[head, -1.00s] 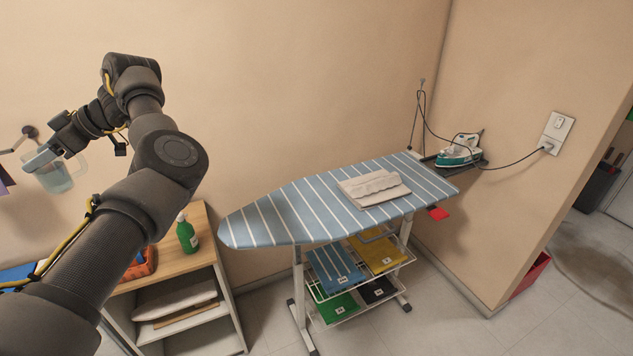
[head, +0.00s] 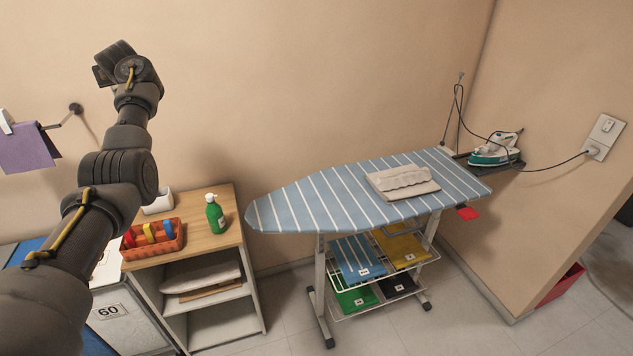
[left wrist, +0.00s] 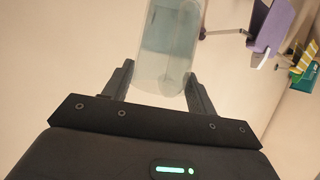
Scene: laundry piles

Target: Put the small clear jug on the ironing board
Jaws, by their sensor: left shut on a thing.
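The small clear jug (left wrist: 168,45) shows in the left wrist view as a pale, see-through vessel between the two dark fingers of my left gripper (left wrist: 159,72), which is shut on it. In the head view my left arm is raised at the left in front of the wall. The jug is not visible there, and the gripper's fingers are hidden behind the wrist. The ironing board (head: 290,209), blue with white stripes, stands right of centre. My right gripper is in neither view.
A folded beige cloth (head: 402,182) lies on the board; its left part is bare. An iron (head: 496,151) with a cord rests at its right end. A wooden-topped shelf unit (head: 200,240) holds a green bottle (head: 215,214) and an orange basket (head: 153,239).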

